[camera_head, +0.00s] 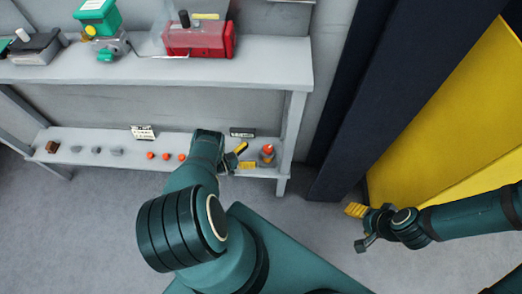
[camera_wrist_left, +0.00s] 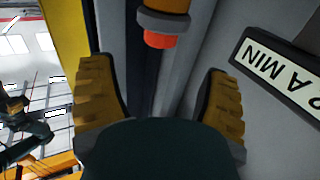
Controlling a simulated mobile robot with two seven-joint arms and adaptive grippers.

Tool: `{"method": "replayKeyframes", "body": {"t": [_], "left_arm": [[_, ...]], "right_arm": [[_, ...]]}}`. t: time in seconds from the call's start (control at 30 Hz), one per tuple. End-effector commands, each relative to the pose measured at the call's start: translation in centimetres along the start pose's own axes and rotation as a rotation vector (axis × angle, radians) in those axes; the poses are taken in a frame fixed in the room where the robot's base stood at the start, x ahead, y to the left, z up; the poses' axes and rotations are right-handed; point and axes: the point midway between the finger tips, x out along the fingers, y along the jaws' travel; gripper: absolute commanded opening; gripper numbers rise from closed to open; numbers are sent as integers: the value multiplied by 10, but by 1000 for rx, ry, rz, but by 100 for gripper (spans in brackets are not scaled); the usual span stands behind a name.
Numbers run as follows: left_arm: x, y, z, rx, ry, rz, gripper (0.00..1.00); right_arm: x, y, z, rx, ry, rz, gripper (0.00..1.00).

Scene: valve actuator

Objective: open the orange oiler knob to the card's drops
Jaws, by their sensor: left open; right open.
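The oiler with its orange knob (camera_head: 267,149) stands near the right end of the lower shelf. In the left wrist view the picture is turned over, and the orange knob (camera_wrist_left: 160,40) shows at the top below a grey collar. A card (camera_head: 243,132) stands behind it; in the left wrist view the card (camera_wrist_left: 285,70) reads "A MIN", its other text cut off. My left gripper (camera_head: 246,157) is open just left of the oiler, its yellow fingers apart and empty. My right gripper (camera_head: 359,227) is open and empty, off to the right.
Several orange and grey knobs (camera_head: 166,156) and another card (camera_head: 143,132) are on the lower shelf (camera_head: 130,165) to the left. The upper shelf (camera_head: 265,75) overhangs behind, with a red device (camera_head: 198,40) on it. A yellow panel (camera_head: 450,110) stands at right.

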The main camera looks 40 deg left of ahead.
Motion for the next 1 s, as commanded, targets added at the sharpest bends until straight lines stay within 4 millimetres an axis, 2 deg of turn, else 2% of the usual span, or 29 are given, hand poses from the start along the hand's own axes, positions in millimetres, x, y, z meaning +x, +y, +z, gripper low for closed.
{"method": "replayKeyframes", "body": {"t": [0.1,0.3,1.0], "left_arm": [[-19,0,0,-1,-1,-2,77],[-33,0,0,-1,0,0,77],[-34,0,0,0,0,0,77]], "right_arm": [[0,0,0,0,0,0,62],[0,0,0,0,0,0,62],[0,0,0,0,0,0,62]]}}
